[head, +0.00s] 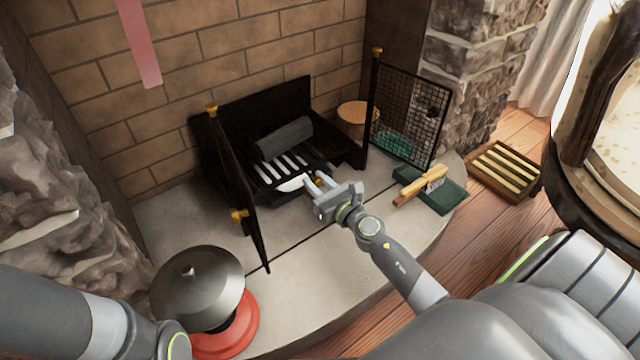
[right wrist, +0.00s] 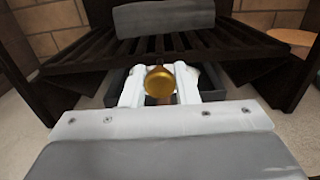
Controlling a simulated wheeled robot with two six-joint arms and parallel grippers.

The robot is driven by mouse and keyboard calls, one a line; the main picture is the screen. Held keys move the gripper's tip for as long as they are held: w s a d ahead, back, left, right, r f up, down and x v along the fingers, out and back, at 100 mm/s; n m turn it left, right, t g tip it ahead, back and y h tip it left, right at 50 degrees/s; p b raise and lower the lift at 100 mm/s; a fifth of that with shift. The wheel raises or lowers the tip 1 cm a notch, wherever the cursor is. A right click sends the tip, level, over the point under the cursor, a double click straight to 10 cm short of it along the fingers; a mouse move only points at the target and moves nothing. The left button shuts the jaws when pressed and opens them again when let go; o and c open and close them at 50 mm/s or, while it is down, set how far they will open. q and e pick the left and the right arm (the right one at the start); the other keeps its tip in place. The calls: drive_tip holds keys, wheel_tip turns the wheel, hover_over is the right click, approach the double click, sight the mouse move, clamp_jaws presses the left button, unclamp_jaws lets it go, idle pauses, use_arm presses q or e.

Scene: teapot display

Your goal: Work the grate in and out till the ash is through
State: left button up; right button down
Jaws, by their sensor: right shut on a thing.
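The black fire grate (head: 290,163) stands in the brick fireplace, with dark slats over a pale gap. A grey log (head: 284,138) lies on its slats. It also shows at the top of the right wrist view (right wrist: 163,18). My right gripper (head: 312,183) is at the grate's front, shut on a round brass knob (right wrist: 159,82). The knob sits between both fingers in the right wrist view, in front of a dark tray-like part (right wrist: 118,84) under the slats. Ash cannot be made out clearly. My left arm shows at lower left, but its gripper is out of view.
Black screen panels (head: 236,185) with brass knobs stand open on both sides. A brush (head: 422,183) lies on a green pan (head: 440,198) at right. A slatted wooden tray (head: 504,172) is farther right.

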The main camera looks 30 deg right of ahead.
drive_tip(key=c, duration=1.5)
unclamp_jaws()
drive_tip(key=shift+w+r, duration=0.1)
drive_tip(key=shift+w, duration=0.05)
drive_tip(key=o, duration=0.3)
drive_tip(key=shift+w, duration=0.1)
drive_tip(key=shift+s, duration=0.45)
drive_tip(key=s, duration=0.5)
drive_tip(key=s+b, duration=0.1)
drive_tip(key=s, duration=0.2)
drive_tip(key=shift+d+f, duration=0.25)
drive_tip(key=shift+d, duration=0.15)
drive_tip(key=s+b, duration=0.1)
drive_tip(key=s, duration=0.1)
drive_tip(key=s+b, duration=0.1)
drive_tip(key=s, duration=0.1)
drive_tip(key=s+b, duration=0.1)
drive_tip(key=s, duration=0.2)
drive_tip(key=shift+s+d, duration=0.1)
drive_tip(key=shift+d, duration=0.15)
drive_tip(key=shift+s+r, duration=0.15)
drive_tip(key=shift+s, duration=0.5)
